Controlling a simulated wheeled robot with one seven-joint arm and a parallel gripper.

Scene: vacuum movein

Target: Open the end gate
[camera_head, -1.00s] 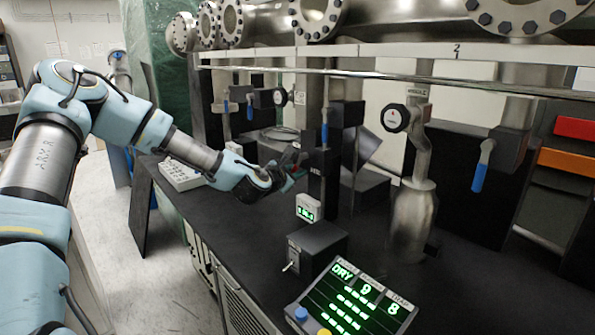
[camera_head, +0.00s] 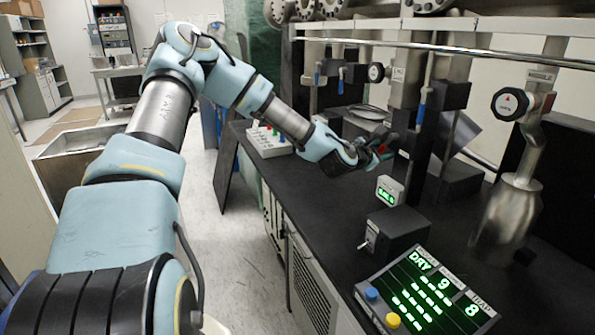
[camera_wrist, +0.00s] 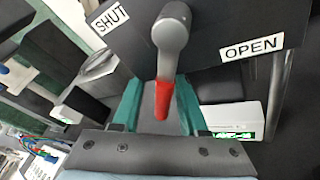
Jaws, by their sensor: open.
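In the wrist view a grey lever (camera_wrist: 171,30) with a red grip (camera_wrist: 163,97) hangs down from a dark box. The box carries a SHUT label (camera_wrist: 110,16) on the left and an OPEN label (camera_wrist: 251,48) on the right. My gripper (camera_wrist: 159,103) is open, with one teal finger on each side of the red grip. I cannot tell whether either finger touches it. In the head view my gripper (camera_head: 384,150) is beside a dark post over the bench, and the lever there is mostly hidden.
Blue-handled levers (camera_head: 421,110) and a gauge valve (camera_head: 508,104) are nearby. A small green display (camera_head: 389,190), a black switch box (camera_head: 396,234) and a lit control panel (camera_head: 428,299) stand on the black bench (camera_head: 335,212). Open floor lies left of the bench.

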